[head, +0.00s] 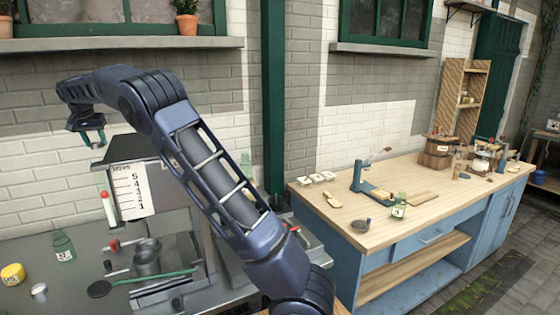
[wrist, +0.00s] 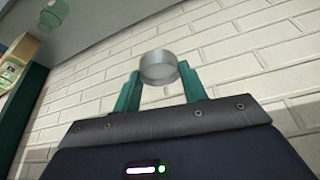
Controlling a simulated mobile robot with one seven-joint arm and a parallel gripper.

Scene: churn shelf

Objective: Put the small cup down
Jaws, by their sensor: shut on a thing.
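My gripper (wrist: 160,85) is shut on a small grey metal cup (wrist: 158,67), which sits between its two teal fingertips in the wrist view. The cup's pale round face shows; its contents cannot be told. In the head view my gripper (head: 91,132) hangs at the upper left, raised above the grey bench and in front of the brick wall. The held cup is too small or hidden to make out there.
The grey bench (head: 90,262) holds a green bottle (head: 63,245), a yellow-lidded jar (head: 12,273), a small metal container (head: 39,292) and a dark pot (head: 146,257).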

